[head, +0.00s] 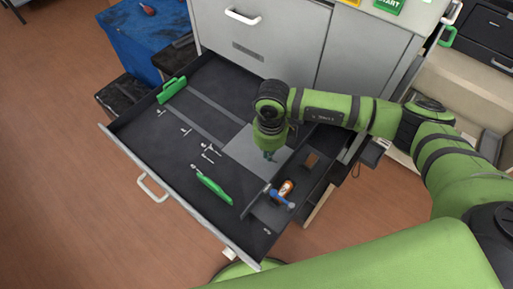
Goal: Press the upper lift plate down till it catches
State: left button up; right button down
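A wide dark tray (150,122) is pulled out like a drawer from the grey cabinet-like machine. A flat light-grey plate (236,152) lies in it, right of the middle; I take it to be the lift plate. My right gripper (268,156) points down over the right part of this plate, its narrow tip close to the surface. I cannot tell whether it touches, or whether the fingers are open or shut. The gripper and wrist hide part of the plate. I cannot tell whether the plate is raised or down. My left gripper is not in view.
A blue-handled tool and an orange bottle (286,188) lie in the right compartment. A blue-covered table (145,40) stands behind left. The front-left floor is clear.

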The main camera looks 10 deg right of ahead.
jog(key=shift+f, duration=0.45)
jog(key=shift+r, duration=0.1)
jog(key=shift+r+p, duration=0.8)
jog(key=shift+r, duration=0.55)
notch_tip(320, 180, up, 7)
jog(key=p, duration=0.4)
jog(key=shift+r, duration=0.2)
